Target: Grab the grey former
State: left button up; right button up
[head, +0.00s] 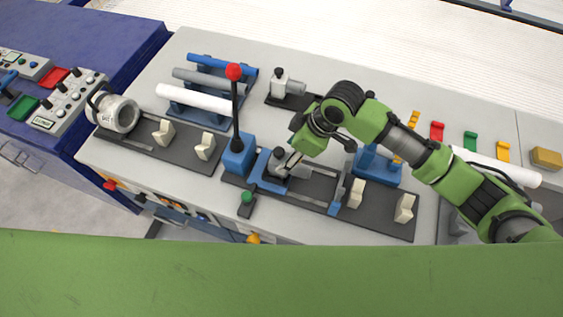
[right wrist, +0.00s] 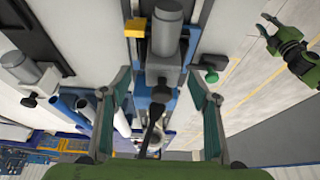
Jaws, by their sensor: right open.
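A grey former, a short grey cylinder on a block, sits in a blue holder on the dark plate in the middle of the bench (head: 278,160). In the right wrist view the former (right wrist: 163,42) stands upright in the picture, ahead of the fingers. My right gripper (head: 291,160) is over it in the head view. In the right wrist view my right gripper (right wrist: 160,97) is open, one finger to each side of the former's line, with nothing held. A green gripper, seemingly my left one (right wrist: 286,48), shows small at the upper right; its jaws are unclear.
A second grey cylinder part (head: 290,87) stands on a small dark plate behind. A red-knobbed lever (head: 235,110) rises just left of the blue holder. A blue rack (head: 207,117) bears white, grey and blue pipes. Cream V-blocks (head: 356,193) stand to the right.

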aim_at(283, 159)
jog(key=x, duration=0.1)
jog(key=p+x, duration=0.1)
jog(key=x, duration=0.1)
jog(key=shift+s+a+f, duration=0.2)
jog(key=shift+a+f, duration=0.05)
jog(key=shift+a, duration=0.05)
jog(key=shift+w+a+f+p, duration=0.15)
jog(key=shift+f+p, duration=0.15)
jog(key=shift+f, duration=0.25)
grip_shut()
jog(key=shift+r, duration=0.1)
jog(key=shift+r, duration=0.1)
